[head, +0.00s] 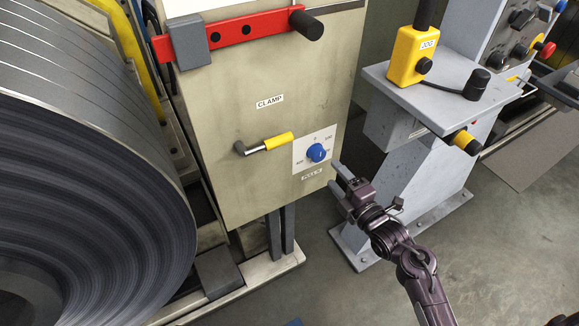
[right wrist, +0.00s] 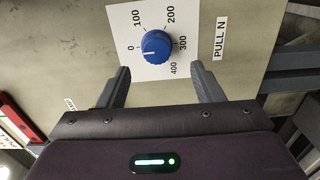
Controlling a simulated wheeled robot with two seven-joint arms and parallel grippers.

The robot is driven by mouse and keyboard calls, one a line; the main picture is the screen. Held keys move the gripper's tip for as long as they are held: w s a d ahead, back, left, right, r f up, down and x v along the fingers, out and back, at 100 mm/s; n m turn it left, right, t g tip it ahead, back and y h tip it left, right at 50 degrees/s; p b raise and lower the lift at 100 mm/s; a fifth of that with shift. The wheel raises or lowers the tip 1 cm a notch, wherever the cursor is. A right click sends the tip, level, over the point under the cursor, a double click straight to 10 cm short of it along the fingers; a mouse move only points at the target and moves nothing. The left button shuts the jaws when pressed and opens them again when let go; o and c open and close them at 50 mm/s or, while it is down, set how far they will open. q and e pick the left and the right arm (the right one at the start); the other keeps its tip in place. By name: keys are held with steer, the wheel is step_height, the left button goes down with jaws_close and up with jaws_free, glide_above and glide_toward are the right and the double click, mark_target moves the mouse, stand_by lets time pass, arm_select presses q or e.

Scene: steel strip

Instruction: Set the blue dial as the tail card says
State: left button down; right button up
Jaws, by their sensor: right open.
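The blue dial (head: 316,152) sits on a white scale plate (head: 303,163) on the beige machine panel. In the right wrist view, the blue dial (right wrist: 156,44) stands amid printed marks 0, 100, 200, 300 and 400. A pale mark on it appears to face the 0 side. My right gripper (head: 338,178) is just right of and below the dial. In the right wrist view, its open fingers (right wrist: 160,72) are to either side of and below the dial, with nothing between them. I cannot make out a tail card. My left gripper is out of view.
A CLAMP label (head: 270,101) and a yellow-handled lever (head: 278,141) are left of the dial. A red bar (head: 240,32) crosses the panel's top. A large steel coil (head: 90,170) fills the left. A grey pedestal (head: 400,190) with controls stands right.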

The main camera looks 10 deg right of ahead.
mark_target(320, 157)
steer(key=x, duration=0.7)
steer(key=shift+w+r, duration=0.15)
steer(key=shift+w, duration=0.1)
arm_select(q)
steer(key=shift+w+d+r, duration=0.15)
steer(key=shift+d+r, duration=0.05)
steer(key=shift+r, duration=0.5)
arm_select(e)
steer(key=c, duration=1)
